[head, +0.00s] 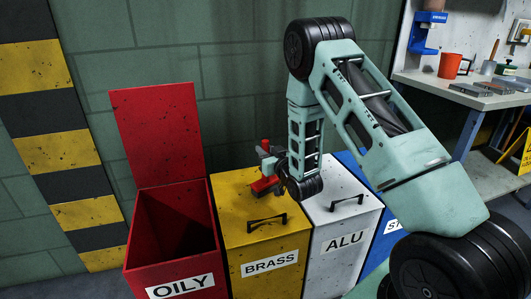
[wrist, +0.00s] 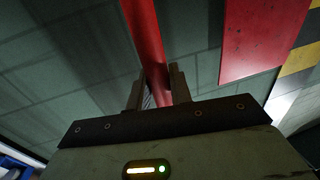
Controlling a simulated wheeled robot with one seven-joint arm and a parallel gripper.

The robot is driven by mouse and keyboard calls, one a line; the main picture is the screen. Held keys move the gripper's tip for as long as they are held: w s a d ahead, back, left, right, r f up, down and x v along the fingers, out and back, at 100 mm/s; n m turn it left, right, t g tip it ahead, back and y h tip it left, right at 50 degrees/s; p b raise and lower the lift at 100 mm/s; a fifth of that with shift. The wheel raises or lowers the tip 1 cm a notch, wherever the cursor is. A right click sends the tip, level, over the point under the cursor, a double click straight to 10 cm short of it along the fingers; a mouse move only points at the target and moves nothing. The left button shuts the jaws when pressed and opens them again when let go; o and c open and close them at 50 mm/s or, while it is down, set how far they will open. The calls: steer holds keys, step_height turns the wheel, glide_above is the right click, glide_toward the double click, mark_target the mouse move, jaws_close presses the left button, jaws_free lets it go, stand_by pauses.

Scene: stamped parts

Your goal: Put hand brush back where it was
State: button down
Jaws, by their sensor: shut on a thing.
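The hand brush (head: 264,185) looks red, and only part of it shows past my arm in the head view. My gripper (head: 268,165) is shut on it, above the back of the yellow BRASS bin (head: 233,222). I cannot tell whether the brush touches that bin's lid. In the wrist view, the red handle of the brush (wrist: 146,40) runs up between the two fingers of my gripper (wrist: 157,88). Its bristles cannot be made out.
The red OILY bin (head: 133,262) has its lid (head: 158,135) raised. The white ALU bin (head: 345,215) and a blue bin (head: 352,165) stand to the right, partly behind my arm. A workbench (head: 430,82) at the right holds a red cup (head: 450,65) and tools.

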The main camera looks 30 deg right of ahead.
steer(key=c, duration=1.7)
jaws_free()
steer(key=shift+f, duration=0.15)
steer(key=o, duration=0.4)
steer(key=shift+o, duration=0.2)
